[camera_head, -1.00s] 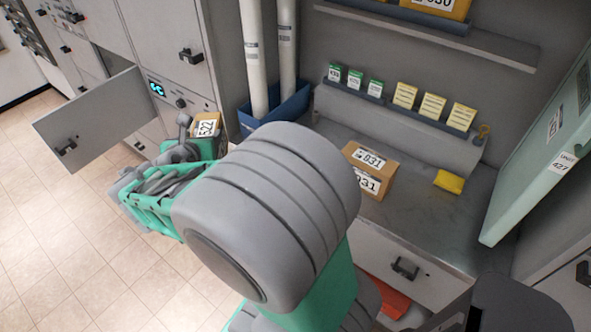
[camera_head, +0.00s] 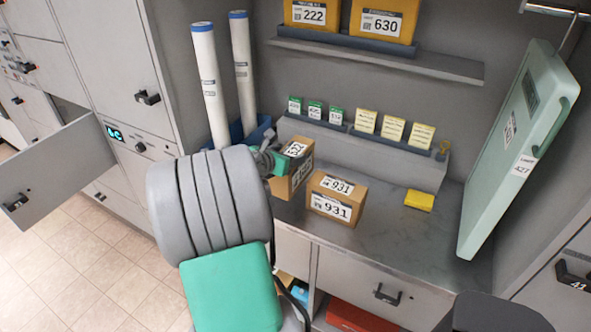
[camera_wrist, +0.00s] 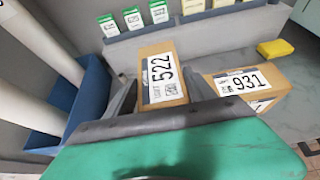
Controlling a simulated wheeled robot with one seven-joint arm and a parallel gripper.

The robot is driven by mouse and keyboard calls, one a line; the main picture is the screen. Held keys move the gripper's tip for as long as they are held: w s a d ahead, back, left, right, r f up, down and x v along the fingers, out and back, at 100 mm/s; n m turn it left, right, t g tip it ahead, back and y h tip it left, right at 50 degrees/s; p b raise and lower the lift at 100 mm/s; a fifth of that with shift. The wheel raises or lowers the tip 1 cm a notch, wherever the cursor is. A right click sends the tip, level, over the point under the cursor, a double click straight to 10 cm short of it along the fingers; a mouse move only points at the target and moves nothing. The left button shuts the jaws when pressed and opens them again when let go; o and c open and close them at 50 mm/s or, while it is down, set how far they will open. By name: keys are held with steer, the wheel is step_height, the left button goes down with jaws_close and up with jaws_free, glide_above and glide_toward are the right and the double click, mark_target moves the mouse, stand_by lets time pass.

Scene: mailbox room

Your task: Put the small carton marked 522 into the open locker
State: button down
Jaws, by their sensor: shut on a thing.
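The small brown carton marked 522 (camera_head: 301,172) is held at the counter's left end, beside the carton marked 931. In the wrist view the 522 carton (camera_wrist: 163,74) sits between my two fingers, label facing up. My gripper (camera_wrist: 163,95) is shut on it; in the head view my gripper (camera_head: 268,160) is partly hidden behind my arm. I cannot tell whether the carton touches the counter. The open locker's grey door (camera_head: 55,165) stands swung out at the left. Its inside is mostly hidden, with only a dark opening (camera_head: 72,112) showing behind the door.
The carton marked 931 (camera_head: 335,198) stands on the counter (camera_head: 395,235) just right of the held carton. White tubes (camera_head: 209,85) stand in a blue bin behind it. A yellow packet (camera_head: 419,200) lies farther right.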

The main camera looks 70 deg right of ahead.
steer(key=d+f, duration=0.1)
steer(key=f, duration=0.1)
steer(key=d+f, duration=0.1)
steer(key=d, duration=0.1)
steer(key=shift+f, duration=0.35)
steer(key=shift+w+d+f, duration=0.1)
steer(key=shift+d+f, duration=0.05)
steer(key=shift+f, duration=1.6)
steer(key=c, duration=0.8)
jaws_free()
steer(key=shift+f, duration=0.1)
steer(key=o, duration=0.5)
